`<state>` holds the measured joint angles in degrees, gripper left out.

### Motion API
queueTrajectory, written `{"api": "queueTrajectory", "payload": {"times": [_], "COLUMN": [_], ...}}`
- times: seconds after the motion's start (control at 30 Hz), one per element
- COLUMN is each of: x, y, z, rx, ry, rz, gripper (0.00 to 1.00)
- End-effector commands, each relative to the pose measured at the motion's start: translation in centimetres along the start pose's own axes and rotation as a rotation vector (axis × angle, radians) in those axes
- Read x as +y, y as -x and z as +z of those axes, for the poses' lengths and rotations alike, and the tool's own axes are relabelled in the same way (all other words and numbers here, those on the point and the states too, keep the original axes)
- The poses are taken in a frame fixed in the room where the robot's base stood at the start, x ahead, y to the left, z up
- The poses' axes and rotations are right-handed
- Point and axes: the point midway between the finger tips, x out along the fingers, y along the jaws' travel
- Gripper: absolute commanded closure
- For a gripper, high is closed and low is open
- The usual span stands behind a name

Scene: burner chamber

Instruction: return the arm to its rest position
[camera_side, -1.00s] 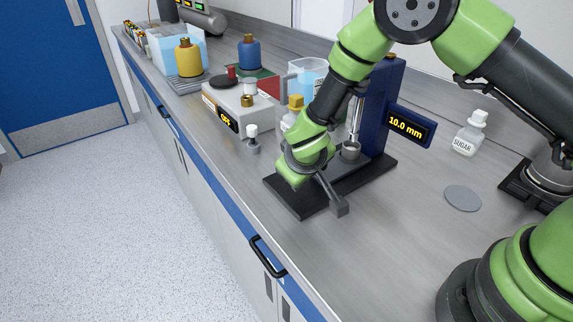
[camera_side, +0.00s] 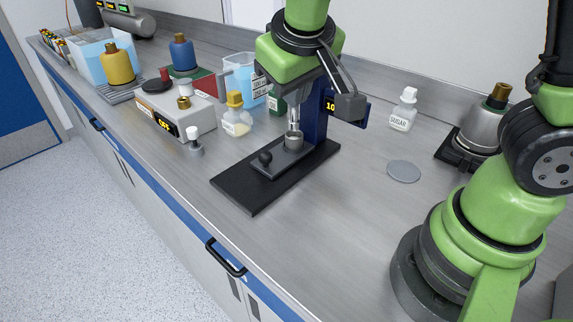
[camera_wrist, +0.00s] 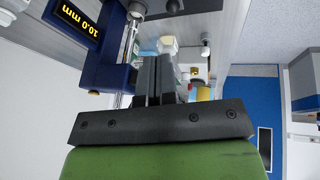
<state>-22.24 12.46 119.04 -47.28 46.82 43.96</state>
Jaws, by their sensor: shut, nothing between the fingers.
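My arm's green wrist (camera_side: 285,62) is raised in front of the blue stand in the side view, above its black base (camera_side: 245,192). The blue stand (camera_side: 315,125) carries a display reading 10.0 mm (camera_wrist: 80,18), partly covered by my arm in the side view.
A control box reading OFF (camera_side: 200,123), a yellow-capped bottle (camera_side: 237,122) and a clear blue tub (camera_side: 243,75) stand left of the stand. A sugar bottle (camera_side: 403,112) and grey disc (camera_side: 404,171) lie to the right.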

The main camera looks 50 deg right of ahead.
Motion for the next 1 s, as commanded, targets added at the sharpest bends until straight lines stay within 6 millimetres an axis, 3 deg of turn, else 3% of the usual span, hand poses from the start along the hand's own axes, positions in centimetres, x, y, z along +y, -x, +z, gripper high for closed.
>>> {"api": "queueTrajectory", "payload": {"times": [0.03, 0.2, 0.43, 0.63, 1.0], "x": [1.6, 5.0, 6.7, 6.6, 6.5], "y": [1.6, 5.8, 9.9, 11.4, 11.6], "z": [0.5, 3.5, 7.7, 9.6, 9.9], "rx": [-0.001, -0.003, 0.073, 0.142, 0.155], "ry": [-0.053, -0.176, -0.286, -0.315, -0.317], "rz": [-0.033, -0.167, -0.365, -0.463, -0.482], "gripper": [1.00, 1.00, 1.00, 1.00, 1.00]}}
